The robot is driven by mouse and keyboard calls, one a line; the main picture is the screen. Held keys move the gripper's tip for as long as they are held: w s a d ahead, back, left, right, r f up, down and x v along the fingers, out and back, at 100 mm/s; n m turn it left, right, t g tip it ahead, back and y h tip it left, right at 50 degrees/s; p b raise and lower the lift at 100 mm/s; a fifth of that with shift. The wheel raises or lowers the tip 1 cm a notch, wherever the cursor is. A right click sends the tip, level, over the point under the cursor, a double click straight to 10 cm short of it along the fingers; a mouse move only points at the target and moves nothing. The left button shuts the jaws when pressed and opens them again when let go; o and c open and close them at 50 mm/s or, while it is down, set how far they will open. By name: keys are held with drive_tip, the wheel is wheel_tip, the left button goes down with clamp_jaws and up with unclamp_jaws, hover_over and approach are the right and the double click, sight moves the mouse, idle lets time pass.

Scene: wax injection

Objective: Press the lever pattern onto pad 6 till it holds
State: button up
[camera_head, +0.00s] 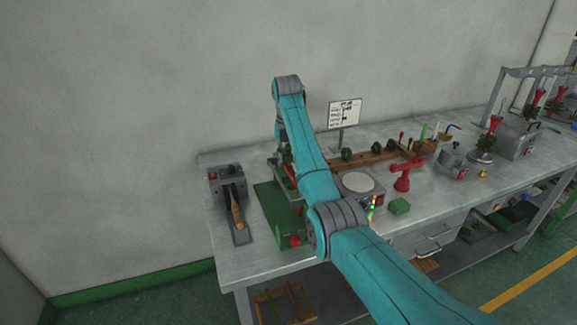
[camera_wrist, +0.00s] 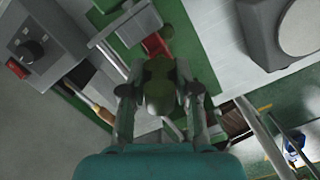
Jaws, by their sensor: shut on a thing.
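My gripper (camera_wrist: 160,88) is shut on a dark green piece in the middle of the wrist view, which seems to be the lever pattern (camera_wrist: 158,70). Its outline is dim and partly covered by the fingers. Just beyond it is a red part (camera_wrist: 156,45) on the green machine. I cannot tell whether the pattern touches anything. In the head view my arm hides most of the gripper and the pattern, above the green machine (camera_head: 275,212). I cannot pick out pad 6 or any pad number in either view.
A grey device with a wooden-handled tool (camera_head: 237,212) stands left of the machine. A wooden rail (camera_head: 375,158) with dark green pieces and a sign (camera_head: 344,114) stand behind.

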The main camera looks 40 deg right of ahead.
drive_tip(key=shift+f, duration=0.1)
idle(0.3)
drive_tip(key=o, duration=1.6)
drive_tip(key=shift+s, duration=0.15)
